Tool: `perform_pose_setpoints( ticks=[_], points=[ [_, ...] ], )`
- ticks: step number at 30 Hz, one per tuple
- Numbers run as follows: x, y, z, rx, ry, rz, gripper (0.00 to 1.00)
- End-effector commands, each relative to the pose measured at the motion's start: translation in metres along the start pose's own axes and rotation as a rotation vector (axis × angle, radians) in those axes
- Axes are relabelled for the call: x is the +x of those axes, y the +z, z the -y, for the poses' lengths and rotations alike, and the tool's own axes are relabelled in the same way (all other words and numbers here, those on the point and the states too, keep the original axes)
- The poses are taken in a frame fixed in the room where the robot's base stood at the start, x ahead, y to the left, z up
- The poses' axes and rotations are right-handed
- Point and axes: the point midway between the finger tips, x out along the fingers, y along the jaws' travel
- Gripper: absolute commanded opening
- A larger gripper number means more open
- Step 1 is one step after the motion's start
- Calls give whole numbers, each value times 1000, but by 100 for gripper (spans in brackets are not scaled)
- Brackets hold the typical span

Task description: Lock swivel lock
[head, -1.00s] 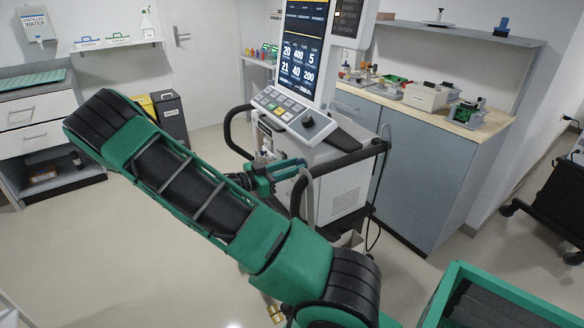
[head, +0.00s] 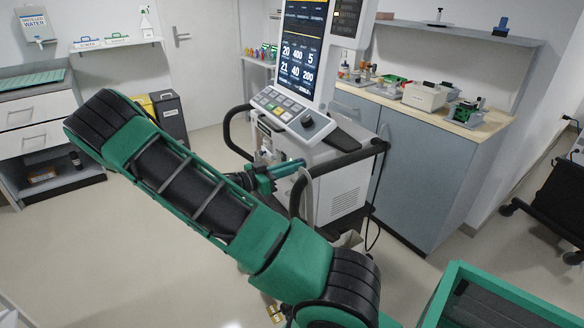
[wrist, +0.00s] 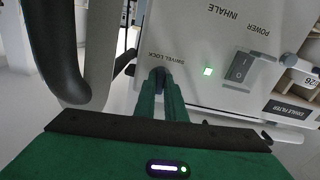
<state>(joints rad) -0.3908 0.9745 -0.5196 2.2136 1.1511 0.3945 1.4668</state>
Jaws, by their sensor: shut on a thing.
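The ventilator (head: 345,190) stands in the middle of the head view, with its lit screen on top. In the wrist view, its light panel (wrist: 215,85) carries the printed words SWIVEL LOCK. The swivel lock (wrist: 160,74) is a small dark part just beside those words, mostly hidden by my fingers. My gripper (wrist: 162,84) has its green fingers close together and shut on it. In the head view my gripper (head: 292,166) is at the ventilator's left side, and the lock cannot be made out there.
A power switch (wrist: 238,70) and a green light (wrist: 208,71) sit right of my fingers. A thick dark handle (wrist: 60,50) curves close on the left. A counter (head: 440,115) with devices stands behind the ventilator. The floor at left is clear.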

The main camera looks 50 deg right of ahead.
Motion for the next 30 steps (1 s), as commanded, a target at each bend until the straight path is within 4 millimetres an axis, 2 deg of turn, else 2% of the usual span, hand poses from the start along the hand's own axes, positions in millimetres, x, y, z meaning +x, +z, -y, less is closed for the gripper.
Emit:
perform_pose_setpoints(
  ticks=[30],
  points=[
    [-3,1,4,-922,-8,-4,0]
  ],
)
